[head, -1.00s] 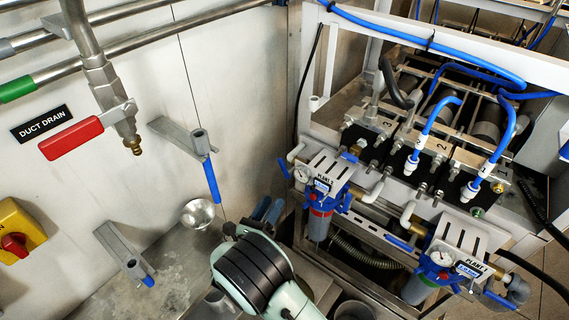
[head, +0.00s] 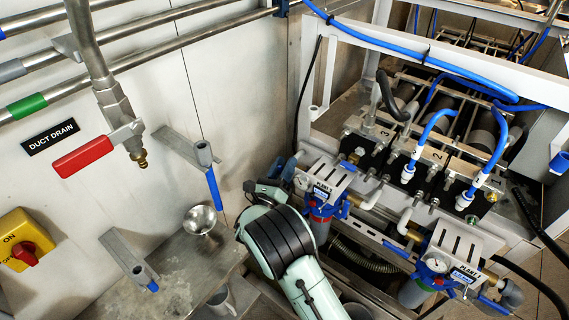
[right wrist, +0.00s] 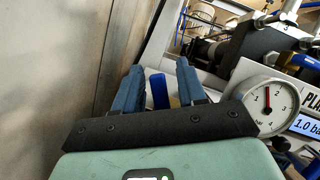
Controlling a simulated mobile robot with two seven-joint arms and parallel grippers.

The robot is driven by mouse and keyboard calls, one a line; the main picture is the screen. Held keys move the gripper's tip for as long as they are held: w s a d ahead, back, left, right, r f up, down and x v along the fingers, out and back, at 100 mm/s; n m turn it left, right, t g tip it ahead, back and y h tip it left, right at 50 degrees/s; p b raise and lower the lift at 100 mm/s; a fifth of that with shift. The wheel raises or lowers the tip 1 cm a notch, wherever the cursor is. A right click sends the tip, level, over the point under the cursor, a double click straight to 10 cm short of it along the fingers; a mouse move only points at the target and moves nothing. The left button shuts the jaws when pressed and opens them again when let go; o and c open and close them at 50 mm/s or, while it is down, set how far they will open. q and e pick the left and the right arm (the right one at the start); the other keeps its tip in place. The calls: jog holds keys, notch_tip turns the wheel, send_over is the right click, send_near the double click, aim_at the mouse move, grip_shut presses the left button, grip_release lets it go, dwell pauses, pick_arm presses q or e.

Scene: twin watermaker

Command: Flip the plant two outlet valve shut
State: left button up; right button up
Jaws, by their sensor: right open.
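The plant two unit (head: 325,190) stands right of centre in the head view, with a white bracket, a round gauge and a blue filter head. My right gripper (head: 284,168) is at the left side of this unit, next to the gauge. In the right wrist view my gripper (right wrist: 160,76) has its two blue-grey fingers apart. A blue valve handle (right wrist: 158,92) shows between them, with a bit of brass beside it. I cannot tell whether the fingers touch it. In the head view the handle is mostly hidden by the gripper. My left gripper is out of view.
The gauge (right wrist: 268,106) is close to the right of the fingers. The plant one unit (head: 450,262) stands at lower right. The wall panel is close on the gripper's left.

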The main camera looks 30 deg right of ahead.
jog(key=shift+d, duration=0.15)
grip_shut()
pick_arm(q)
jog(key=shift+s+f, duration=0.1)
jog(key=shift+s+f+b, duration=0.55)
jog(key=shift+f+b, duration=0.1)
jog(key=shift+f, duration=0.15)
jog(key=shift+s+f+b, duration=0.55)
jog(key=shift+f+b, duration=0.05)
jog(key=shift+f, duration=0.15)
pick_arm(e)
jog(key=shift+s+d+r+m+g+h, duration=0.15)
jog(key=shift+s+m+g+h, duration=0.3)
jog(key=shift+m, duration=0.9)
jog(key=shift+s+d+m+g+h, duration=0.1)
jog(key=shift+s+m+g+h, duration=0.15)
jog(key=shift+m+g, duration=0.7)
jog(key=shift+s+d+r+m+g+h, duration=0.1)
jog(key=shift+s+d+m+g+h, duration=0.2)
jog(key=shift+m, duration=1.4)
jog(key=shift+a, duration=0.15)
